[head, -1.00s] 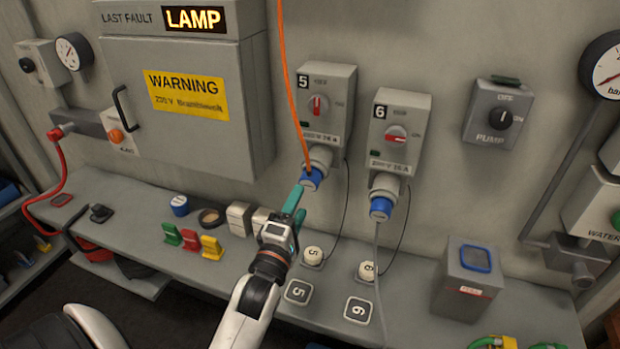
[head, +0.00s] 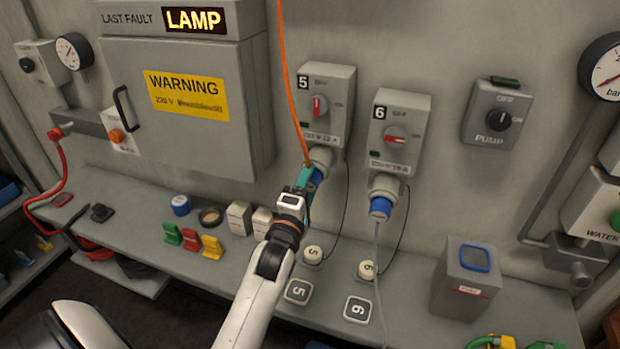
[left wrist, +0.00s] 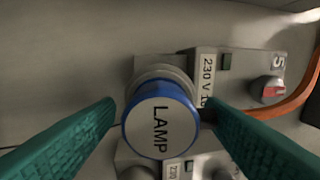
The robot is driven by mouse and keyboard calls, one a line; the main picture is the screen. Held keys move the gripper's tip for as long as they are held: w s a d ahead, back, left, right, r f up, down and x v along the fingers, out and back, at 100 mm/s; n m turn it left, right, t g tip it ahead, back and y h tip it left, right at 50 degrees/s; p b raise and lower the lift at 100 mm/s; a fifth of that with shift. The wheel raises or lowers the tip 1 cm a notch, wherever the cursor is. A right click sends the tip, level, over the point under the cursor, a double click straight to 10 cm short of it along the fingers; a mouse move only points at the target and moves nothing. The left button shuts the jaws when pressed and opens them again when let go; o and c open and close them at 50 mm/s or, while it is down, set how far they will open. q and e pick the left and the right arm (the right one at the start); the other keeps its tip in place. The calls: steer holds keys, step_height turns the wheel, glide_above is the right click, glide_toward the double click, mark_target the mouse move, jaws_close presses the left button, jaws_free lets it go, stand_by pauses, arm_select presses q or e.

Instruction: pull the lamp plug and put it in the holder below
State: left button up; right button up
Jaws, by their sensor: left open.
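The blue lamp plug (head: 317,177) sits in the socket under switch box 5 (head: 326,104). In the left wrist view the plug's round end (left wrist: 160,127) reads LAMP. My left gripper (head: 306,182) is open in front of it, and its teal fingers (left wrist: 160,130) stand on either side of the plug, apart from it. In the head view the gripper hides most of the plug. An orange cable (head: 290,80) runs up from it. Below, on the bench, are a square holder marked 5 (head: 298,291) and a round cap marked 5 (head: 313,254). My right gripper is not in view.
Switch box 6 (head: 399,130) with its own blue plug (head: 381,208) and grey cable is close on the right. White blocks (head: 239,217) and coloured tags (head: 190,239) stand on the bench to the left. A grey bin (head: 466,280) stands at right.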

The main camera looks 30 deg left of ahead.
mark_target(308, 185)
arm_select(q)
steer(key=shift+p, duration=0.35)
stand_by(0.7)
steer(key=c, duration=1.3)
steer(key=shift+s+f, duration=0.15)
steer(key=shift+s, duration=0.05)
steer(key=shift+v, duration=0.8)
steer(key=shift+p+v, duration=0.35)
steer(key=shift+v, duration=1.65)
